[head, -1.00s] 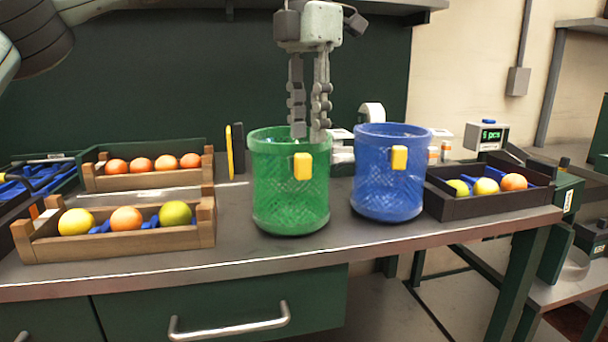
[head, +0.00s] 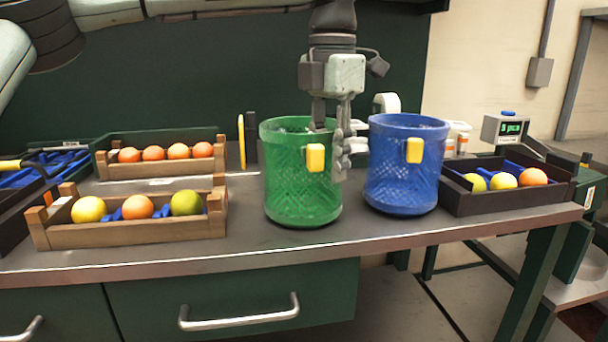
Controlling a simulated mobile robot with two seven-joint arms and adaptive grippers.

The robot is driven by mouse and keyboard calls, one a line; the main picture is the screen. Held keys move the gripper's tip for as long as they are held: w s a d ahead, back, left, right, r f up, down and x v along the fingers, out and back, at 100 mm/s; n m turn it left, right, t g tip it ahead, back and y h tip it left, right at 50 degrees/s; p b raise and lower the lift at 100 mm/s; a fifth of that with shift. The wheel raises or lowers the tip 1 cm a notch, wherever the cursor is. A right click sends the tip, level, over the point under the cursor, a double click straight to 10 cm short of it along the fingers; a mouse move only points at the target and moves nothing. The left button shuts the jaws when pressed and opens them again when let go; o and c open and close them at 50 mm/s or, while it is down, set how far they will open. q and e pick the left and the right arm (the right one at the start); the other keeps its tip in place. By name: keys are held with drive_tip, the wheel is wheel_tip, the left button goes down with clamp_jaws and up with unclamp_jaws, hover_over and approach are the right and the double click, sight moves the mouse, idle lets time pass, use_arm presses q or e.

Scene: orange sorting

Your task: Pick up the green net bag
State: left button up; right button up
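The green net bag (head: 300,190) is a round mesh basket shape with a yellow tag (head: 315,158) on its front. It stands upright on the bench. My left gripper (head: 332,140) points down at the right part of its rim. One finger reaches down inside the bag, partly hidden by the front wall. The other finger is outside, between the green bag and the blue net bag (head: 400,185). The fingers are spread apart, with the rim between them; I cannot tell whether they touch it. My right gripper is not in view.
The blue bag stands close on the right. Wooden crates with fruit (head: 130,235) (head: 160,170) stand on the left, a dark crate (head: 510,200) on the right. A scale with a lit display (head: 506,128) is behind it. The bench front edge (head: 250,262) is clear.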

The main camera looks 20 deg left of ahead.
use_arm(q)
clamp_jaws()
drive_tip(key=shift+r, duration=0.1)
